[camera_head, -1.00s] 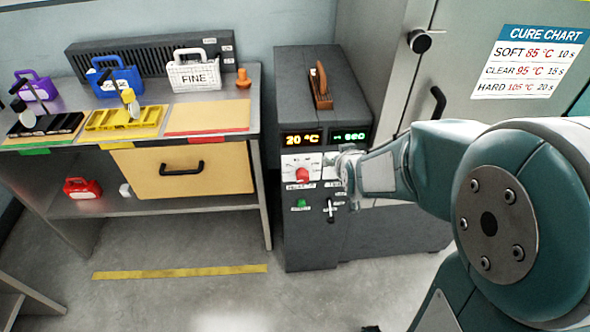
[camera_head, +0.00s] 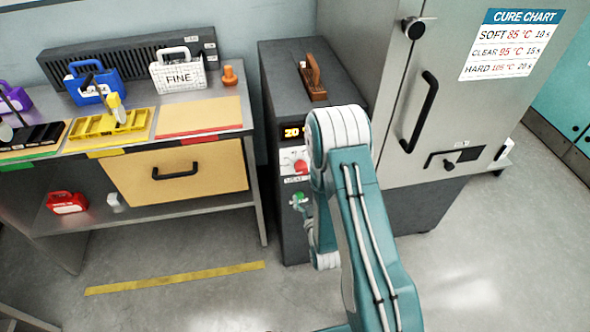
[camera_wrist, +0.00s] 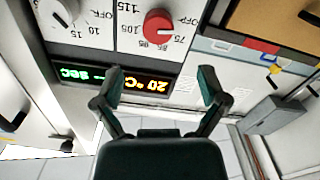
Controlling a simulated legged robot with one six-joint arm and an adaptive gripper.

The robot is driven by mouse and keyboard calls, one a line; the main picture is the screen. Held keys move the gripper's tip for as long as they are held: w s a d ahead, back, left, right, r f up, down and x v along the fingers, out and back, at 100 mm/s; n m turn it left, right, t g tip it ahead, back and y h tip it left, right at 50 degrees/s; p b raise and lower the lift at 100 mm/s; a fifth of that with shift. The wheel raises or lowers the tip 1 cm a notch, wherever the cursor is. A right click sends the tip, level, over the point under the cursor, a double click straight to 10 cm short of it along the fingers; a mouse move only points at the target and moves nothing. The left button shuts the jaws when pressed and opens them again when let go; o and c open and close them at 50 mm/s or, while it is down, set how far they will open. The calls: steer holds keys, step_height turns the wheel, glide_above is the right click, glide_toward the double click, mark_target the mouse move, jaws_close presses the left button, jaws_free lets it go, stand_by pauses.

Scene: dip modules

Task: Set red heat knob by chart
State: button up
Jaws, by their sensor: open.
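The red heat knob (camera_wrist: 158,27) sits on a white dial plate marked OFF and 75 to 115; I cannot tell its setting surely. In the head view the knob (camera_head: 300,166) is on the grey machine's front. My gripper (camera_wrist: 160,88) is open and empty, its fingers apart below the knob in the wrist view, not touching it. In the head view my arm hides the gripper. The temperature display (camera_wrist: 140,80) reads 20 °C. The cure chart (camera_head: 512,44) on the cabinet reads soft 85 °C 10 s, clear 95 °C 15 s, hard 105 °C 20 s.
A white timer knob (camera_wrist: 62,12) is beside the red one. A green button (camera_head: 299,199) is lower on the panel. A workbench (camera_head: 225,83) with a white FINE basket (camera_head: 178,76) and a yellow tray (camera_head: 95,127) stands left. The tall cabinet's handle (camera_head: 419,112) juts out at right.

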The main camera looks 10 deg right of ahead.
mark_target(302, 172)
steer(key=w, duration=1)
steer(key=shift+w+f, duration=0.1)
steer(key=shift+w, duration=0.2)
steer(key=shift+d, duration=0.1)
steer(key=c, duration=1.1)
